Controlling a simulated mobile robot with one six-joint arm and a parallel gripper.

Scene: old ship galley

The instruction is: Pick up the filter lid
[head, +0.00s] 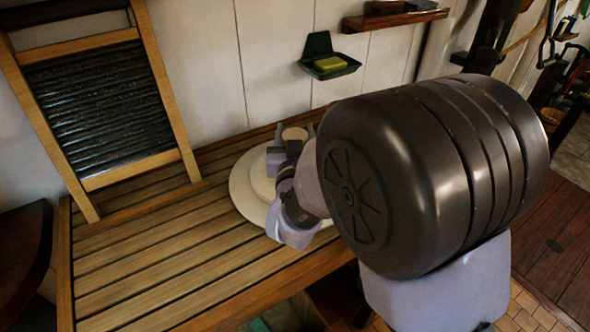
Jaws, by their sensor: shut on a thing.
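The filter lid, which I take to be the cream round piece (243,192) with a stepped, wide rim, is at the back of the slatted wooden table in the head view. A small tan round top, like a knob, shows between the fingers of my gripper (295,134). My gripper is shut on this knob from above the lid. My own wrist and arm hide the right part of the lid. I cannot tell whether the lid touches the slats or is raised a little.
The slatted table (150,262) is clear to the left and front. A washboard (98,95) leans on the wall at the back left. A green soap dish (328,66) with yellow soap and a small shelf (395,20) are on the wall. My arm blocks the right side.

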